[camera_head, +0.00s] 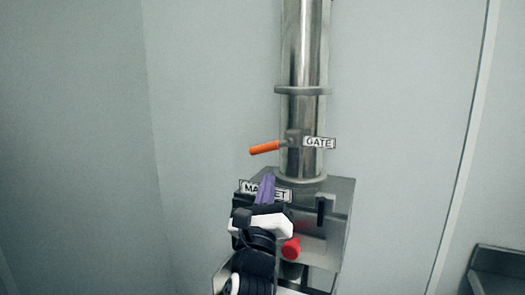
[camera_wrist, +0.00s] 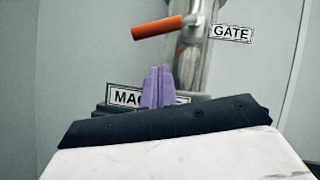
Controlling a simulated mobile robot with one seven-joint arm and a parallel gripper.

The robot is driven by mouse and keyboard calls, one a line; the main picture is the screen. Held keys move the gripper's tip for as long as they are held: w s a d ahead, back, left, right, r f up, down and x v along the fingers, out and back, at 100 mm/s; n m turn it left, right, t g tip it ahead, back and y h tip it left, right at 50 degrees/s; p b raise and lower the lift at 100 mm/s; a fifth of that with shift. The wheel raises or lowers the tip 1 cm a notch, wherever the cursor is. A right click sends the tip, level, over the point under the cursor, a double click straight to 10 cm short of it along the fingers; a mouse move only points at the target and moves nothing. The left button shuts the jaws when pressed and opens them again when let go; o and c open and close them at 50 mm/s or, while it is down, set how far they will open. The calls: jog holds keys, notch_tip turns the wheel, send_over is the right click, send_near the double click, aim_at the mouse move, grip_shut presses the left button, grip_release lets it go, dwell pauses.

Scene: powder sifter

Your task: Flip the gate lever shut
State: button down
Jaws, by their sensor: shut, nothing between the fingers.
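The gate lever (camera_head: 265,148) has an orange handle and a grey hub on the steel pipe, beside a white GATE label (camera_head: 319,142). The handle points left and slightly down in the head view. In the wrist view the orange handle (camera_wrist: 157,29) shows at the top, above the fingers. My gripper (camera_head: 265,184) has purple fingers that are shut and empty. It is below the lever, apart from it, in front of the label that starts with MA. In the wrist view the fingertips (camera_wrist: 157,72) point up, below the handle.
The vertical steel pipe (camera_head: 304,50) stands on a metal housing (camera_head: 338,193). A MAGNET label (camera_head: 247,187) is partly hidden behind my fingers. A red knob (camera_head: 291,248) sits low on the housing. A grey tray-like thing (camera_head: 497,262) stands at the lower right. The space left of the lever is clear.

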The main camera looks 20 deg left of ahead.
aim_at(258, 151)
jog(key=shift+w+a+r+p, duration=0.1)
jog(key=shift+a+r+p, duration=0.1)
jog(key=shift+r+p, duration=0.45)
jog(key=shift+w+a+r+p, duration=0.15)
jog(key=shift+a+r+p, duration=0.05)
jog(key=shift+r+p, duration=0.4)
jog(key=shift+w+a+r+p, duration=0.1)
jog(key=shift+a+r+p, duration=0.1)
jog(key=shift+r+p, duration=0.45)
jog(key=shift+f+m+b, duration=0.2)
jog(key=shift+m+b, duration=0.1)
jog(key=shift+b, duration=0.35)
jog(key=shift+a+r+m+t+h+b, duration=0.15)
jog(key=shift+a+r+m+h+b, duration=0.15)
jog(key=shift+m+h+b, duration=0.6)
jog(key=shift+a+r+m+t+h+b, duration=0.1)
jog(key=shift+a+r+m+h+b, duration=0.3)
jog(key=shift+b, duration=0.95)
jog(key=shift+a+r+m+t+h+b, duration=0.15)
jog(key=shift+r+m+h+b, duration=0.25)
jog(key=shift+m+b, duration=0.6)
jog(key=shift+f, duration=0.1)
